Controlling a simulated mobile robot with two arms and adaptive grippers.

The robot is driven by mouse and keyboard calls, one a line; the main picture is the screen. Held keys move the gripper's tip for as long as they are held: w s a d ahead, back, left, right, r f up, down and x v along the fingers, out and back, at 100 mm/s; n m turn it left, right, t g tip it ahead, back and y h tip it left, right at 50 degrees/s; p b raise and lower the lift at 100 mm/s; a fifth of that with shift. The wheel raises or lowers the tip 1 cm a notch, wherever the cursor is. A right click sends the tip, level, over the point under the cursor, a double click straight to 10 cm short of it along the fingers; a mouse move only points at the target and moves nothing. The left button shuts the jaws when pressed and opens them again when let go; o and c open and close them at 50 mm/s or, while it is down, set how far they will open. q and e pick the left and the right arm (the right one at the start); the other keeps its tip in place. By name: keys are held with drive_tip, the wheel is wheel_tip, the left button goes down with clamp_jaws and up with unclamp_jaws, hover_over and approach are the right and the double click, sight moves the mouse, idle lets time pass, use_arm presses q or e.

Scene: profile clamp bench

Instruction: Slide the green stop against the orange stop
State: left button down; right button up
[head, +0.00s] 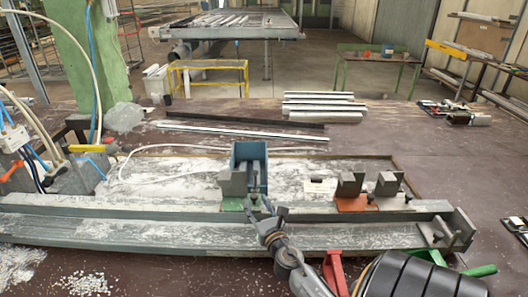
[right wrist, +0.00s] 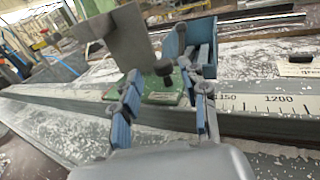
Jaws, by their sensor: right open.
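The green stop, a grey block on a green base (head: 232,204), sits on the long rail left of the orange stop. It also shows in the right wrist view, its green base (right wrist: 163,88) just beyond my fingers. The orange stop, a grey block on an orange base (head: 357,203), stands further right, with a clear gap between the two. My right gripper (head: 267,212) is open in front of the green stop; its blue-padded fingers (right wrist: 164,103) have nothing gripped between them. I cannot tell whether they touch the stop. My left gripper is not in view.
A blue bracket (head: 249,157) stands behind the green stop. Another grey stop (head: 388,185) stands right of the orange one. The long grey rail (head: 100,228) crosses the bench, with a scale (right wrist: 265,106) along it. Metal profiles (head: 322,106) lie behind.

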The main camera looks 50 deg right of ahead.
drive_tip(key=v, duration=0.7)
drive_tip(key=shift+r, duration=0.1)
drive_tip(key=shift+s+a, duration=0.35)
drive_tip(key=shift+s, duration=0.2)
